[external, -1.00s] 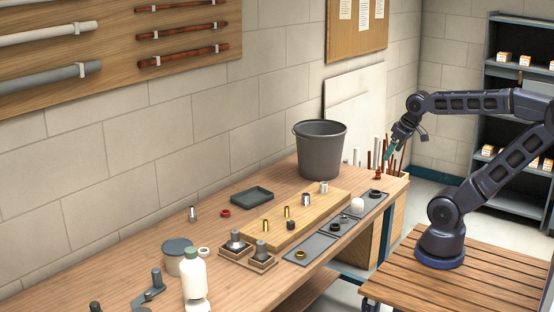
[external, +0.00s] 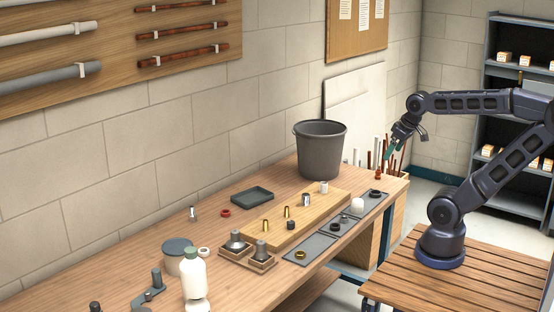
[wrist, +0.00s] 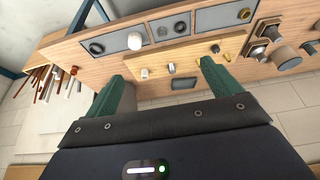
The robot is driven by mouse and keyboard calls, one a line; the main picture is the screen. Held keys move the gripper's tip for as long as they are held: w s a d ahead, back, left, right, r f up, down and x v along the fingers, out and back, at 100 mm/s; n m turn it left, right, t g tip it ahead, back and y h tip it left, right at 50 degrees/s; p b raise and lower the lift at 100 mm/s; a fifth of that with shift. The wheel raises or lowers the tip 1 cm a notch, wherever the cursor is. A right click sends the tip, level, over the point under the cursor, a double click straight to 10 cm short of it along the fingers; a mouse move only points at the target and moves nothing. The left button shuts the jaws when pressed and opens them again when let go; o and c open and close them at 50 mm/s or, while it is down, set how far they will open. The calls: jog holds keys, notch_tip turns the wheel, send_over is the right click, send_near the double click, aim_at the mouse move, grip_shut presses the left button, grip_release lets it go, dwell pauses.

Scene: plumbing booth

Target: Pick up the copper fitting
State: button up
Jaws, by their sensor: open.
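A small copper-coloured piece (external: 378,175), which looks like the copper fitting, shows at the far right end of the workbench, just below my gripper in the external view. My gripper (external: 387,156) has green fingers and points down over that end of the bench. In the wrist view my gripper (wrist: 165,85) is open, with its two fingers wide apart and nothing held between them.
A grey bucket (external: 320,150) stands at the back of the bench. A wooden board (external: 275,232) carries several small fittings, beside grey trays (external: 310,248). A bin of upright rods (external: 398,176) stands at the bench's far end. A white bottle (external: 194,280) stands in front.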

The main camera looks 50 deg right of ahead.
dwell(0.3)
jog(key=c, duration=0.8)
jog(key=shift+w, duration=0.1)
jog(key=w+d+m, duration=0.4)
jog(key=w+d, duration=0.4)
jog(key=w, duration=0.4)
jog(key=m+g+h, duration=0.3)
jog(key=m+g, duration=0.1)
jog(key=m, duration=0.8)
send_over(378, 171)
jog(key=a, duration=0.2)
notch_tip(378, 171, down, 23)
jog(key=shift+x, duration=5.4)
